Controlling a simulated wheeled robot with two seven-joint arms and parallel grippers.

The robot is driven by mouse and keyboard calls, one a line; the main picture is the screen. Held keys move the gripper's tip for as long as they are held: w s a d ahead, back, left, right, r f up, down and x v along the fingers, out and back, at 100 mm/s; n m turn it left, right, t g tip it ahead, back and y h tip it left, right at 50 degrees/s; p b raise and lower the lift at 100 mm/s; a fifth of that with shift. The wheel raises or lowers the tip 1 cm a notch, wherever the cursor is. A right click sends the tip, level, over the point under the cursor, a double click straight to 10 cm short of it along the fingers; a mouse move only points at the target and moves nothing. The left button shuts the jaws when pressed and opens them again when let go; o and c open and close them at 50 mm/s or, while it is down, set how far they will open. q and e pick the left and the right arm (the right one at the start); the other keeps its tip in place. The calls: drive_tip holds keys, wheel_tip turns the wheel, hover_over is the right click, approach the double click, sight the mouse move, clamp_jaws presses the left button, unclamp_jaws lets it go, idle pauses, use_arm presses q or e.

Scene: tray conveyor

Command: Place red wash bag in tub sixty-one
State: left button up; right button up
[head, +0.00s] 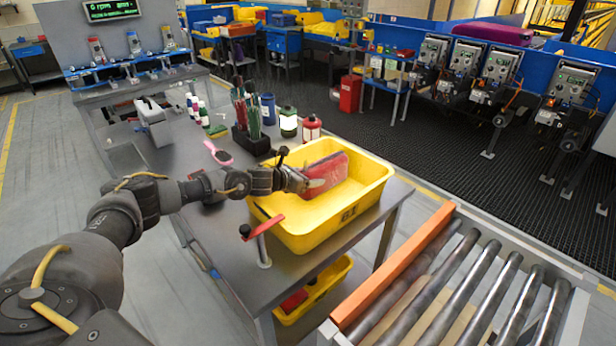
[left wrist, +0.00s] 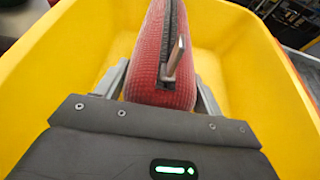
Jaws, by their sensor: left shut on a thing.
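A red wash bag (head: 327,172) is between the fingers of my left gripper (head: 303,182), inside the yellow tub marked 61 (head: 346,222). My left gripper is shut on the bag. In the left wrist view the red bag (left wrist: 163,75) stands on edge between the two fingers (left wrist: 162,88), with its dark zip and a metal pull on top. The tub's yellow walls (left wrist: 82,50) surround it there. Whether the bag touches the tub floor is hidden. My right gripper is not in view.
The tub stands on a grey metal table (head: 216,235), next to a roller conveyor (head: 450,290). A red-handled lever (head: 263,227) is at the tub's near side. Bottles (head: 289,122) and a dark holder (head: 250,141) stand behind. Another yellow tub (head: 313,291) sits below.

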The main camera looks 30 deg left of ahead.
use_arm(q)
drive_tip(key=shift+r, duration=0.1)
drive_tip(key=shift+f+b, duration=0.3)
drive_tip(key=o, duration=1.3)
drive_tip(key=shift+o, duration=0.2)
drive_tip(key=shift+s+r+p, duration=0.1)
drive_tip(key=shift+r+p, duration=0.25)
drive_tip(key=shift+p, duration=0.05)
drive_tip(key=b+v, duration=0.2)
drive_tip(key=v, duration=0.9)
drive_tip(key=shift+s+b, duration=0.3)
drive_tip(key=shift+s, duration=0.1)
drive_tip(key=shift+a+r, duration=0.1)
drive_tip(key=shift+a, duration=0.05)
